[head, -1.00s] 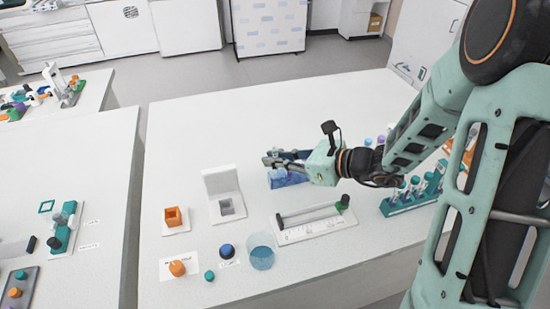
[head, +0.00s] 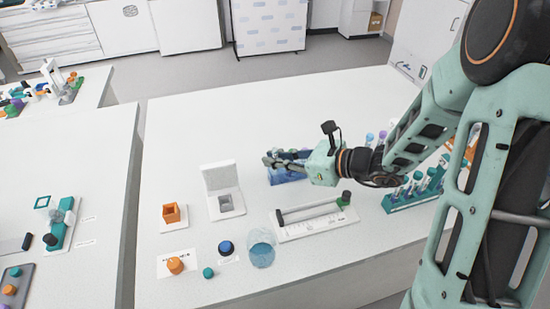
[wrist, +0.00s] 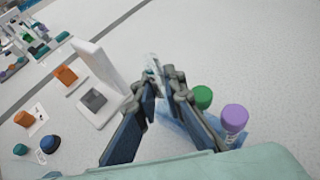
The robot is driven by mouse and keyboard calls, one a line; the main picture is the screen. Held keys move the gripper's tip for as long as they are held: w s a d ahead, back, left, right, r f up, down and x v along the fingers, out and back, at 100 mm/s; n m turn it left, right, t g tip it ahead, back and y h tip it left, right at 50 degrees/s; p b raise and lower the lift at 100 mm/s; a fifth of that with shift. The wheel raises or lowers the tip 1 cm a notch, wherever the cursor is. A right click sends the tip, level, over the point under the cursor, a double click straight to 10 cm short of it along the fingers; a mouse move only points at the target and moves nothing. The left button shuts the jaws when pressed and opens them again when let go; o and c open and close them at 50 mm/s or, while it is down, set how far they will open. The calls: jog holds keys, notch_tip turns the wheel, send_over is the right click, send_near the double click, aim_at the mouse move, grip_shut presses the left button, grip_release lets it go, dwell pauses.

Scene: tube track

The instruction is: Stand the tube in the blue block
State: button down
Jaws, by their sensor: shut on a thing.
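My gripper (head: 268,160) is low over the table at the blue block (head: 287,177), which is partly hidden behind the fingers and hand. In the wrist view the two dark fingers (wrist: 158,84) come together on a small, pale, clear piece (wrist: 152,63), which looks like the tube's end. Most of the tube is hidden, so its tilt cannot be told. A blue surface (wrist: 178,130) shows beside and under the right finger. I cannot tell whether the tube touches the block.
A green cap (wrist: 203,96) and a purple cap (wrist: 235,117) stand close right of the fingers. A teal rack (head: 413,192) is right. The back table is clear.

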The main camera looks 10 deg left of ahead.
jog(key=shift+f, duration=0.25)
jog(key=c, duration=1.9)
grip_release()
jog(key=shift+c, duration=0.2)
jog(key=shift+d+r, duration=0.1)
jog(key=shift+d, duration=0.2)
jog(key=v, duration=1.1)
jog(key=shift+s+r, duration=0.15)
jog(key=shift+s, duration=0.05)
jog(key=shift+d, duration=0.15)
